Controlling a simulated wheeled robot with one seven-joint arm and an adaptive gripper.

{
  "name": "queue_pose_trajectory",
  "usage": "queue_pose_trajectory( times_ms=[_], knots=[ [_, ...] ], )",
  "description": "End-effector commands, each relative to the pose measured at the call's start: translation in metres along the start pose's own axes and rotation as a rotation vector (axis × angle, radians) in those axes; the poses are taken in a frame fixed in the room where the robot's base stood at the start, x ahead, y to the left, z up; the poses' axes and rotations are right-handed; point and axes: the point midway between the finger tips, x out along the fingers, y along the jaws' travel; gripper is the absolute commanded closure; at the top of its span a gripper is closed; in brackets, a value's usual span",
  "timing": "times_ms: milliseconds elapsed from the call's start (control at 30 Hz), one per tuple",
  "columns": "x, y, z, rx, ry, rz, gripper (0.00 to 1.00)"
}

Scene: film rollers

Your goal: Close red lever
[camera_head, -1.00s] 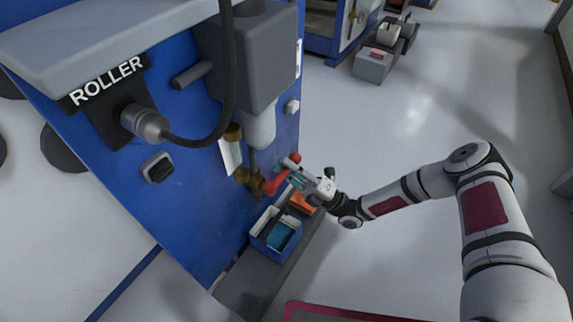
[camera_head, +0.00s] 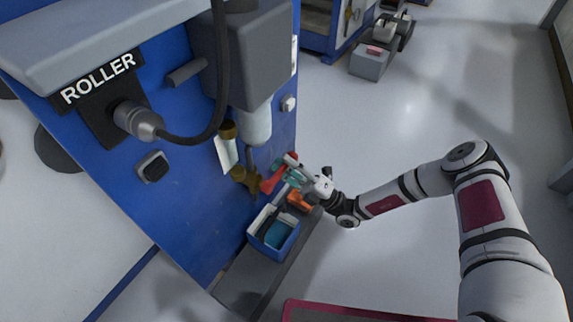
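The red lever (camera_head: 271,181) sits on a brass valve (camera_head: 244,178) on the blue machine's side, below a grey box and a pale cylinder. The lever slants up and to the right from the valve. My gripper (camera_head: 287,172) reaches in from the right and is at the lever, overlapping its outer end in the head view. The fingers are small and partly hidden, so I cannot tell whether they are shut on the lever or only beside it.
A blue-and-white bin (camera_head: 273,232) and an orange item (camera_head: 299,199) stand on a grey ledge (camera_head: 250,281) below the lever. A black cable (camera_head: 221,75) hangs in front of the machine (camera_head: 190,215). Open floor (camera_head: 400,120) lies to the right.

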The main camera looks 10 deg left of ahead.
Motion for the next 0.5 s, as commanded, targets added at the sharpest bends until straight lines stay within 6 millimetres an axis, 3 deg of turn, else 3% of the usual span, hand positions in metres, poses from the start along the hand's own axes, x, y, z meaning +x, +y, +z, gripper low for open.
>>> queue_pose_trajectory(
  times_ms=[167, 500],
  knots=[
    [-0.011, 0.0, 0.0, 0.0, -0.001, -0.001, 0.63],
    [-0.077, -0.001, 0.0, -0.001, -0.003, -0.002, 0.63]
  ],
)
